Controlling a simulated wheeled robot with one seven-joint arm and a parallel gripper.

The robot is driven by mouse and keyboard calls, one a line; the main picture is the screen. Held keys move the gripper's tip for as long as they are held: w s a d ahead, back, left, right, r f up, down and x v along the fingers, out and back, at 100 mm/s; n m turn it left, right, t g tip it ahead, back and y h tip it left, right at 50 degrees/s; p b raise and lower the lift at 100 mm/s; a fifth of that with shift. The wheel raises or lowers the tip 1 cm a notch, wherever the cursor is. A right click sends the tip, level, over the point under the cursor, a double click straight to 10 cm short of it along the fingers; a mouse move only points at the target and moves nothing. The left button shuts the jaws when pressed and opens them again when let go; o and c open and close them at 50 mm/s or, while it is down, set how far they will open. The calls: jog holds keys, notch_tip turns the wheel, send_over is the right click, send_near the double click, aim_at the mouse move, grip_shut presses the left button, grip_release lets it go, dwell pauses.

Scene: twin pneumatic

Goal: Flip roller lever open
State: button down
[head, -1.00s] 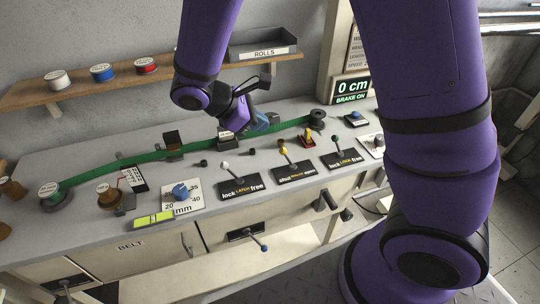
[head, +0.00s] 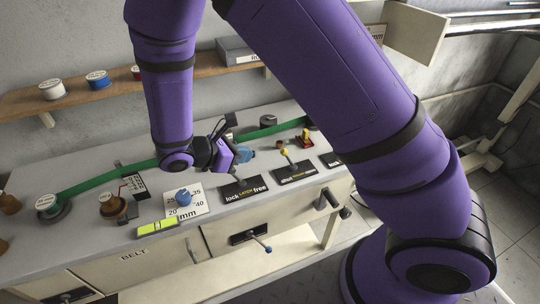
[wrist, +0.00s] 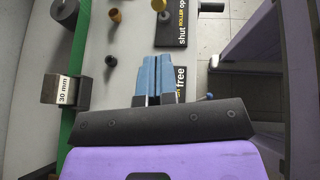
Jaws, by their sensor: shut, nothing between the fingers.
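The roller lever has a yellow knob (head: 284,153) on a stick above a black plate (head: 295,173) marked shut and open. In the wrist view its plate (wrist: 170,31) and yellow knob (wrist: 158,5) show at the top edge. My gripper (head: 247,155) is shut and empty, its blue fingers side by side. It is left of the roller lever, apart from it, above the neighbouring latch plate (head: 244,188) marked lock and free. In the wrist view my fingers (wrist: 158,77) cover part of that plate, and the latch lever's knob is hidden.
A green belt (head: 97,181) runs along the bench behind the levers. A blue dial (head: 183,197) stands to the left. A red holder with a yellow part (head: 304,141) is behind the roller lever. A third lever plate (head: 330,160) is partly covered by my arm.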

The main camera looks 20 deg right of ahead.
send_near(288, 157)
jog(key=x, duration=0.4)
jog(key=shift+w+f, duration=0.25)
jog(key=shift+w, duration=0.05)
jog(key=shift+d+r, duration=0.1)
jog(key=shift+d, duration=0.05)
